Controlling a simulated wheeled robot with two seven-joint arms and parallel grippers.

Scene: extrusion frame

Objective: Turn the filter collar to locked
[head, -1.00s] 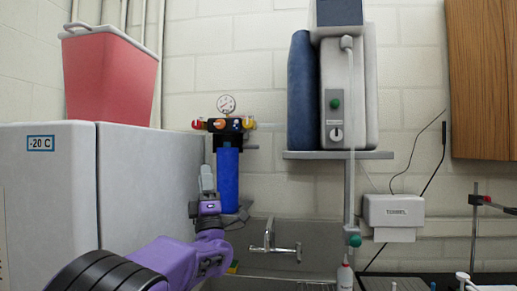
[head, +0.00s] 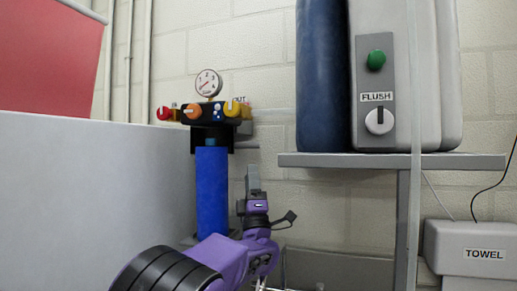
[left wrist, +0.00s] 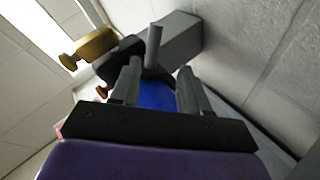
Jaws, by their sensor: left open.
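The filter has a blue cylindrical housing (head: 212,192) hanging upright below a black head with coloured knobs. The dark collar (head: 210,137) sits at the top of the housing; its lock marks are too small to read. My left gripper (head: 253,170) is just right of the housing in the head view, lower than the collar. In the left wrist view its two fingers (left wrist: 158,76) are open and apart, with the blue housing (left wrist: 156,97) showing between them. A grey post (left wrist: 154,46) stands beyond the fingertips; I cannot tell whether they touch it. My right gripper is out of view.
A pressure gauge (head: 208,83) stands above the filter, with red, orange and yellow knobs beside it. A white freezer (head: 80,190) is close on the left. A grey shelf (head: 390,161) carrying a flush unit (head: 376,85) juts out on the right. A towel dispenser (head: 468,250) hangs lower right.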

